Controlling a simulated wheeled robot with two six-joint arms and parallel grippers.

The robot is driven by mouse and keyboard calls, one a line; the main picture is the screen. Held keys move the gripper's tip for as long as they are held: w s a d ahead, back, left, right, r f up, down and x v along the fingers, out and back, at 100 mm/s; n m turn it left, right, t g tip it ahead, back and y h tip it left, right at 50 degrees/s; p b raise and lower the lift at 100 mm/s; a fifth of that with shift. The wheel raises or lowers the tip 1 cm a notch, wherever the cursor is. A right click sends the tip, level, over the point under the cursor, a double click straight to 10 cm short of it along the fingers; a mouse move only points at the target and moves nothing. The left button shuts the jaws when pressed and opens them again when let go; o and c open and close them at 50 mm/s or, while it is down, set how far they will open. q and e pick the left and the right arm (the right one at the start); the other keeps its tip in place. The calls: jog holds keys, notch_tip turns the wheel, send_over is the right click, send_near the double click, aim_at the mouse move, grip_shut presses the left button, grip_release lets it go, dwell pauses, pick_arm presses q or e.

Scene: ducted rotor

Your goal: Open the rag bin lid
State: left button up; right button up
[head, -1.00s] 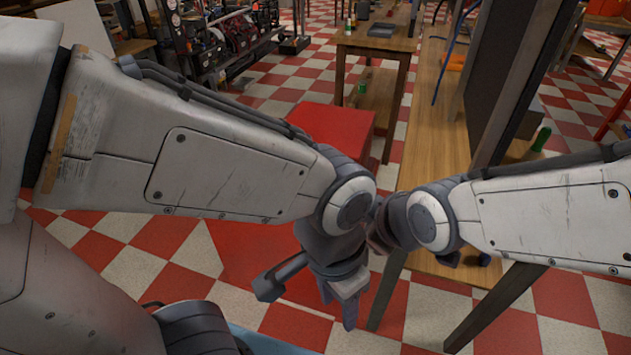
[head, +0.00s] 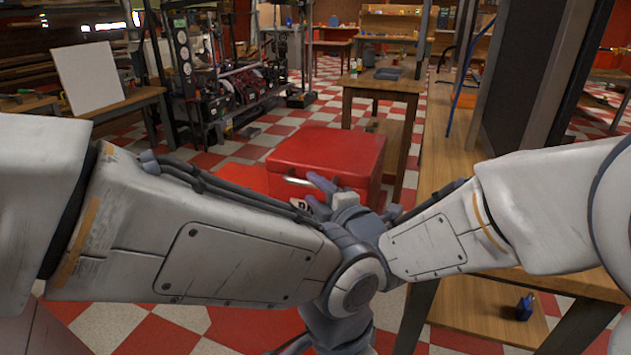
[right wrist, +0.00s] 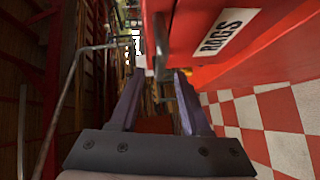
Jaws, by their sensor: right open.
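The rag bin (head: 335,150) is a red box with its lid shut, in the middle of the head view. A pale bar handle (head: 297,182) is on its front. My right gripper (head: 316,190) is open at the bin's front, close beside the handle; whether they touch I cannot tell. In the right wrist view the fingers of this gripper (right wrist: 158,80) are apart and nothing is seen held between them. The red bin, with its RAGS label (right wrist: 231,31), is at the upper right there. My left wrist points down at the bottom of the head view; its gripper is cut off.
A wooden bench (head: 455,140) runs along the right, with a small blue bottle (head: 525,306) on its lower shelf. A wooden table (head: 385,85) stands behind the bin. Machines (head: 235,85) stand at the back left. Checkered floor (head: 230,160) is open left of the bin.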

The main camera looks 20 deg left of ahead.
aim_at(307, 185)
jog(key=shift+x, duration=2.25)
jog(key=shift+s, duration=0.1)
grip_shut()
